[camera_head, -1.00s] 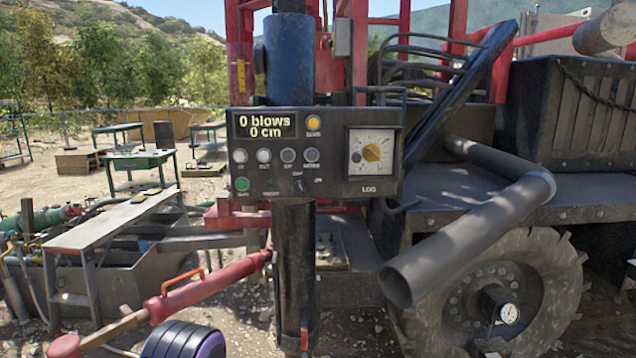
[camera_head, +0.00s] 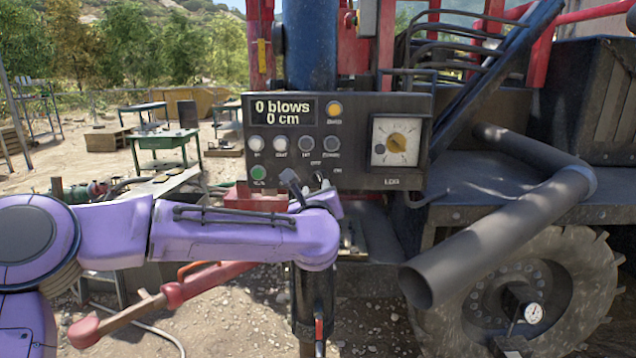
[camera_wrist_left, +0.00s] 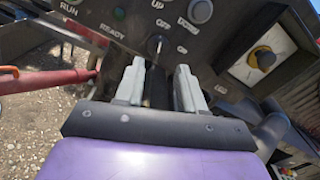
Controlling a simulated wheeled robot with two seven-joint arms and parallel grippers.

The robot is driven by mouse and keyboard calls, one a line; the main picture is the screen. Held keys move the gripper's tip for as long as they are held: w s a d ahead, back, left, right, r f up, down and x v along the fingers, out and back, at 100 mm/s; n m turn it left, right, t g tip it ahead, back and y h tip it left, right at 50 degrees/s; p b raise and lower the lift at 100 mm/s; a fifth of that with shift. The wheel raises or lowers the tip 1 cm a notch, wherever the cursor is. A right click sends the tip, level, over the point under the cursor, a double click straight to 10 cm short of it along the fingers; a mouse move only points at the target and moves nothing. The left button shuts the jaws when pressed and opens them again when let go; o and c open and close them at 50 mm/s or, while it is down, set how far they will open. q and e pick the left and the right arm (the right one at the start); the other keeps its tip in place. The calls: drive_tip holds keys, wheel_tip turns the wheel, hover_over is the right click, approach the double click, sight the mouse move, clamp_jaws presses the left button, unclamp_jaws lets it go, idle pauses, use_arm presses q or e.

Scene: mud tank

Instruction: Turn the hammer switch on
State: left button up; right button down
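The hammer switch is a small toggle under the OFF and ON labels on the black control panel (camera_head: 225,140). In the wrist view the switch (camera_wrist_left: 158,46) sits just beyond my fingertips, roughly in line with the gap between them. Its lever seems to point towards the OFF label. My left gripper (camera_head: 303,182) is at the panel's lower edge in the head view, partly hiding the switch area. In the wrist view my left gripper (camera_wrist_left: 160,68) has two grey fingers apart with nothing between them. My right gripper is not in view.
The panel display (camera_head: 284,110) reads 0 blows, 0 cm. Round buttons and a dial gauge (camera_head: 396,141) are close by. A thick grey pipe (camera_head: 490,245) juts out at the right. A red bar (camera_head: 215,282) runs below my left arm.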

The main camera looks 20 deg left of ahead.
sight(319, 177)
use_arm(q)
drive_tip(key=p+x, duration=0.4)
drive_tip(key=x, duration=0.5)
drive_tip(key=shift+d+f, duration=0.15)
drive_tip(key=shift+w+f+p, duration=0.1)
drive_tip(key=shift+w+p, duration=0.3)
drive_tip(key=shift+w, duration=0.15)
clamp_jaws()
